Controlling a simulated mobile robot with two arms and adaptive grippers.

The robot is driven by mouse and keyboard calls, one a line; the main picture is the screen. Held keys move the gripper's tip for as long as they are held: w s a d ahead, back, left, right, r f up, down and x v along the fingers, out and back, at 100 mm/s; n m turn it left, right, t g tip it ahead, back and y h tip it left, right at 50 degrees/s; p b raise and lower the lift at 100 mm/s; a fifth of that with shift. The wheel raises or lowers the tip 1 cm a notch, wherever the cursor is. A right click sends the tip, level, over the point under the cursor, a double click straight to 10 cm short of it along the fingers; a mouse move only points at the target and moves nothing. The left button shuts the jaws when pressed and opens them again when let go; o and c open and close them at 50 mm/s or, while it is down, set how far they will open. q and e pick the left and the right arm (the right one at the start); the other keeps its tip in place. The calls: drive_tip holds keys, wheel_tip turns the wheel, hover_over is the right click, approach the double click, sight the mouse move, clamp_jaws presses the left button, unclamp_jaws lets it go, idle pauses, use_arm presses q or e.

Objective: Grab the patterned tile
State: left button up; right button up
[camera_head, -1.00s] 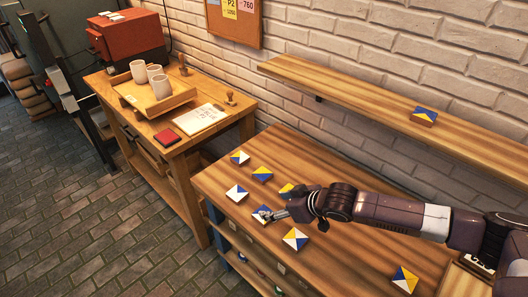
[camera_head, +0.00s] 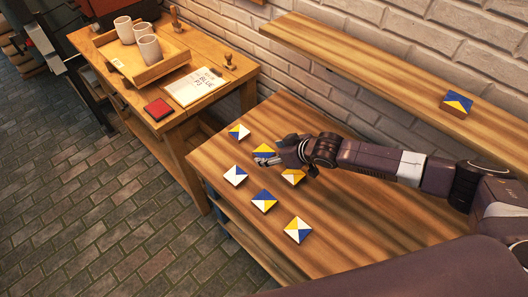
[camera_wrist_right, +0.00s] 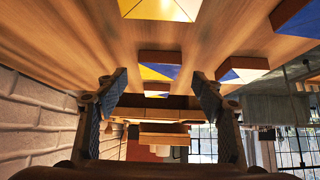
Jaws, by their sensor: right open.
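Several patterned square tiles lie on the wooden workbench (camera_head: 350,225). My right gripper (camera_head: 265,160) is open and low over the bench, its fingertips at a yellow-and-blue tile (camera_head: 264,149). In the right wrist view the open fingers (camera_wrist_right: 159,84) have nothing between their pads, and a yellow-and-blue tile (camera_wrist_right: 160,72) shows ahead between them. Others are white-and-blue (camera_head: 238,132), another white-and-blue (camera_head: 235,176), blue-and-white with some yellow (camera_head: 264,200), and yellow, blue and white (camera_head: 297,230). My left gripper is out of view.
Another blue-and-yellow tile (camera_head: 457,104) sits on the wall shelf (camera_head: 355,67) above the bench. A side table at the left holds a tray (camera_head: 153,67) with white cups, a sheet of paper (camera_head: 194,87), a red pad (camera_head: 158,109) and stamps. The bench's right part looks clear.

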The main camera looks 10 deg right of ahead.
sight(264, 152)
drive_tip(key=shift+x, duration=1.15)
drive_tip(key=shift+w+f, duration=0.2)
drive_tip(key=shift+w, duration=0.05)
drive_tip(key=shift+w+a+f, duration=0.1)
drive_tip(key=shift+c, duration=0.3)
drive_tip(key=c, duration=1.2)
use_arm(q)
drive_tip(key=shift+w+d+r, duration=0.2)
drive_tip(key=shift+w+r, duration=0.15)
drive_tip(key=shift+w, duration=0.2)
use_arm(e)
drive_tip(key=shift+c, duration=0.2)
